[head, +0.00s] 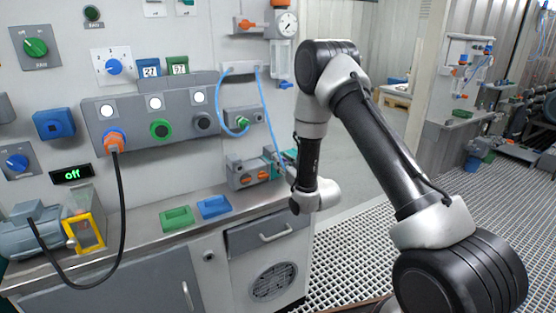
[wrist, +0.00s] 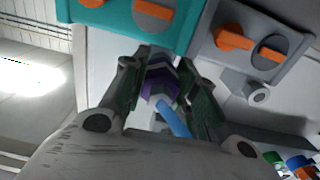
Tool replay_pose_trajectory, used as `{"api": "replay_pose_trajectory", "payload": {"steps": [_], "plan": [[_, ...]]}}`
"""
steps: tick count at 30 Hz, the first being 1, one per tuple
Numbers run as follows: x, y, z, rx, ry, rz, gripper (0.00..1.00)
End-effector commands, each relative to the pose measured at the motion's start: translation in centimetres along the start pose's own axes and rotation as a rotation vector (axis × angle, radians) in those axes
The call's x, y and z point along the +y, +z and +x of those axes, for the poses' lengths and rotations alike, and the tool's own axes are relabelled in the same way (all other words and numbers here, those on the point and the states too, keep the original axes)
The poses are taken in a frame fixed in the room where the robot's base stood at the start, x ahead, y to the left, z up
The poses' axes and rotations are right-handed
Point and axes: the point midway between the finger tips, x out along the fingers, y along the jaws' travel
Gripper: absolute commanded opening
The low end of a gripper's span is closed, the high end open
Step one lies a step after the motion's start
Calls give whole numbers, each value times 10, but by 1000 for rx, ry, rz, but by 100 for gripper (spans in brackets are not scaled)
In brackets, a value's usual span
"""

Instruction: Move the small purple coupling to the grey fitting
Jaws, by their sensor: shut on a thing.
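The small purple coupling (wrist: 158,87) is between the two fingers of my gripper (wrist: 160,72) in the wrist view. The fingers are shut on it, and a blue hose (wrist: 174,120) runs from it toward the camera. Its far end is close to the lower edge of a teal block (wrist: 118,14); I cannot tell whether it touches anything there. A grey fitting (wrist: 259,96) sticks out below the grey block (wrist: 246,60), to the right of my gripper and apart from the coupling. In the head view my arm hides the fingers and coupling.
The blue hose (head: 267,118) hangs from a white bracket (head: 239,68) in the head view. A green tray (head: 177,218) and a blue tray (head: 214,207) lie on the bench. A black cable (head: 121,205) hangs at left. The grated floor (head: 350,255) is clear.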

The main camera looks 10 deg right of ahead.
Motion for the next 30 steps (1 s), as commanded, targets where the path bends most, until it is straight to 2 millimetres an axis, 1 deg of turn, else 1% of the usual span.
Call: {"api": "replay_pose_trajectory", "payload": {"steps": [30], "plan": [[0, 0, -41, 1, 0, -1, 0]]}}
